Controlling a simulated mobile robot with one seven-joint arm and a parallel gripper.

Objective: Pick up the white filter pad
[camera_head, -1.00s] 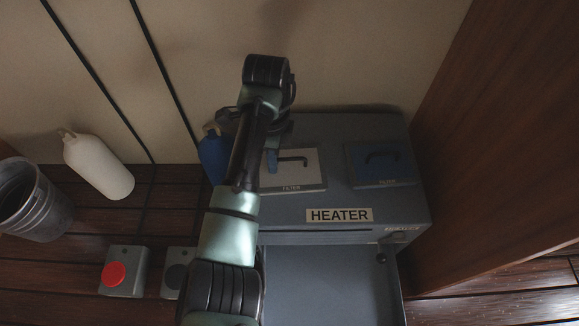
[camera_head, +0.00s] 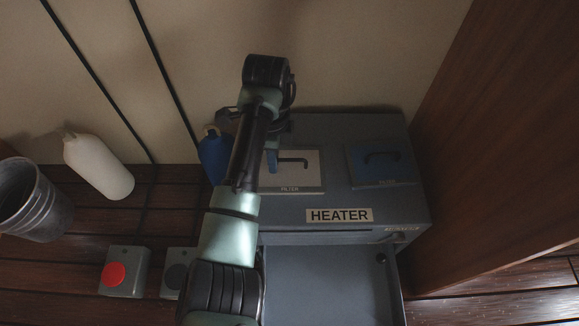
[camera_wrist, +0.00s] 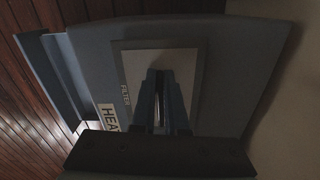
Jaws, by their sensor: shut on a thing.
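The white filter pad (camera_head: 304,176) is a pale square plate with a dark handle and the label FILTER. It lies on top of the grey heater (camera_head: 290,213), left of the blue pad. In the wrist view the pad (camera_wrist: 188,98) lies flat under my fingers. My gripper (camera_wrist: 160,80) is shut on the pad's handle, most of which the fingers hide in that view. In the head view my gripper (camera_head: 272,160) is at the left end of the handle, partly hidden by my arm. I cannot tell any gap between pad and heater.
A blue filter pad (camera_head: 382,166) lies to the right on the heater. An open drawer (camera_head: 325,285) juts out in front. A white bottle (camera_head: 98,165), a blue bottle (camera_head: 213,158), a bucket (camera_head: 35,200) and a red-button box (camera_head: 124,272) stand left. A wooden panel (camera_head: 490,130) rises right.

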